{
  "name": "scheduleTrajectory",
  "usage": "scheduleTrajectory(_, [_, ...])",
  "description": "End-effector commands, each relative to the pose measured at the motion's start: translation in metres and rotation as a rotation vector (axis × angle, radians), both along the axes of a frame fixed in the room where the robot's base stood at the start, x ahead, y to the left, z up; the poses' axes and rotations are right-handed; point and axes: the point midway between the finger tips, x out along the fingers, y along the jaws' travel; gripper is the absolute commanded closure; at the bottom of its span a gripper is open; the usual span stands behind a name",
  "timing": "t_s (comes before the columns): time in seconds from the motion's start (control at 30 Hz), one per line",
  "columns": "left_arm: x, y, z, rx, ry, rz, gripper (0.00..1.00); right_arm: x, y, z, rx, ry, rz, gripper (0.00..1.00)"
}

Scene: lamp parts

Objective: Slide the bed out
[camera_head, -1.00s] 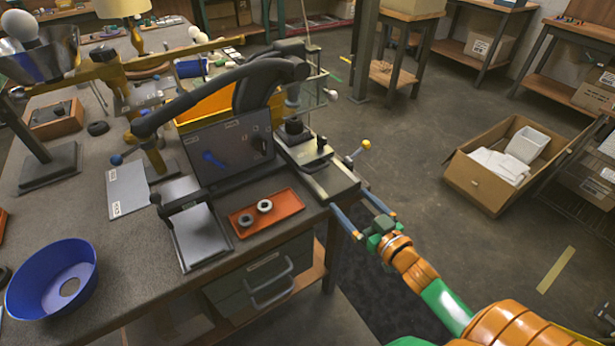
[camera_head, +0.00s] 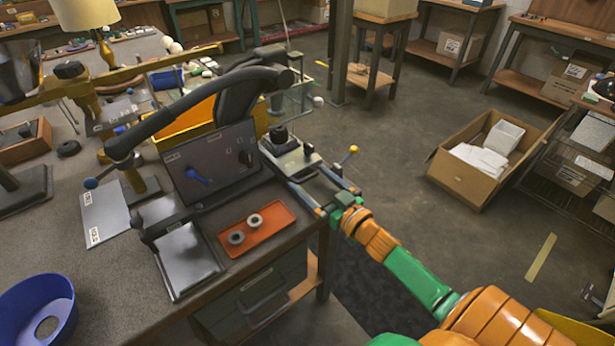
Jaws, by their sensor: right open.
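My right gripper (camera_head: 306,175) comes in from the lower right. Its two blue-grey fingers are spread apart, one along each side of the bed's near end. The gripper and its fingers partly cover that end, and I cannot tell whether they touch it. My left gripper is out of view.
A dark panel (camera_head: 212,163) stands left of the bed. An orange tray (camera_head: 257,230) with two rings lies near the table edge. A yellow-knobbed lever (camera_head: 353,150) sticks out right of the bed. The floor right of the table is clear up to a cardboard box (camera_head: 466,180).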

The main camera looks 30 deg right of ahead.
Motion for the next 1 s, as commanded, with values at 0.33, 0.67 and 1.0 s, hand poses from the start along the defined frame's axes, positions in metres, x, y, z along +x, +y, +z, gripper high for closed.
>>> scheduleTrajectory(0.33, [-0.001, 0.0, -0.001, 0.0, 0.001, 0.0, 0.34, 0.022, 0.002, 0.0, 0.0, 0.001, -0.001, 0.0])
scheduleTrajectory(0.67, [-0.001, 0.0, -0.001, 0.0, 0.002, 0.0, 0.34, 0.022, 0.002, -0.001, 0.0, 0.001, 0.0, 0.46])
scheduleTrajectory(1.0, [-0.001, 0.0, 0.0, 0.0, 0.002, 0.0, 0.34, 0.021, 0.002, -0.001, 0.002, 0.002, 0.001, 1.0])
